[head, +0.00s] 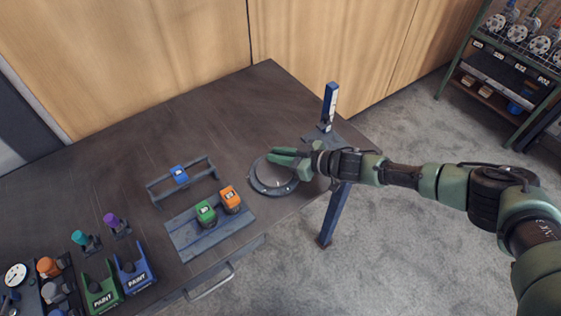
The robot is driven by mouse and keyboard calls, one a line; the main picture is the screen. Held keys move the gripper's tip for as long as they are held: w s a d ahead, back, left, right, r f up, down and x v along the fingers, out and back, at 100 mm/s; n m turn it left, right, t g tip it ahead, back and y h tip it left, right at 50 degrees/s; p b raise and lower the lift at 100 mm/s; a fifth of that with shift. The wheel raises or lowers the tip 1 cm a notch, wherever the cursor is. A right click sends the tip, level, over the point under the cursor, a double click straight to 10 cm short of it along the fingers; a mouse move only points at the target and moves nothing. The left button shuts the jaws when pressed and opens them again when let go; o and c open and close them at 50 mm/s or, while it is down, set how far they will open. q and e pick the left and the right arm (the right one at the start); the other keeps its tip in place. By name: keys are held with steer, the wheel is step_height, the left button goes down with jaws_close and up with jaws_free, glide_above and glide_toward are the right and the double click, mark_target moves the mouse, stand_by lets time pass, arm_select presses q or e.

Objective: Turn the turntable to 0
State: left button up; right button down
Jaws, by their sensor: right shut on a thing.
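The turntable (277,188) is a round grey disc with a dark rim near the right end of the dark workbench. My right gripper (273,157) comes in from the right and reaches over the turntable's far edge. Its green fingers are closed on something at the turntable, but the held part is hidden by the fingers. Any angle marks on the turntable are too small to read. My left gripper is not in view.
Left of the turntable, a grey tray (188,240) carries a green block (206,213) and an orange block (230,199). A blue upright post (329,104) stands behind my right gripper. Paint holders (133,272) sit at the front left. The bench's back middle is clear.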

steer(key=n+g+b, duration=0.1)
steer(key=b, duration=0.1)
steer(key=a+n+g+y+b, duration=0.1)
steer(key=n+g+b, duration=0.1)
steer(key=shift+w+f+g+y, duration=0.15)
steer(key=shift+w+g+y, duration=0.05)
steer(key=shift+g+y, duration=0.1)
steer(key=shift+a+r+n+g+b, duration=0.2)
steer(key=shift+n+g+b, duration=0.35)
steer(key=shift+b, duration=0.3)
steer(key=shift+s, duration=0.1)
steer(key=shift+r, duration=0.1)
steer(key=c, duration=1.4)
jaws_free()
steer(key=shift+o, duration=0.2)
steer(key=shift+d, duration=0.3)
steer(key=v, duration=0.7)
steer(key=shift+b, duration=0.4)
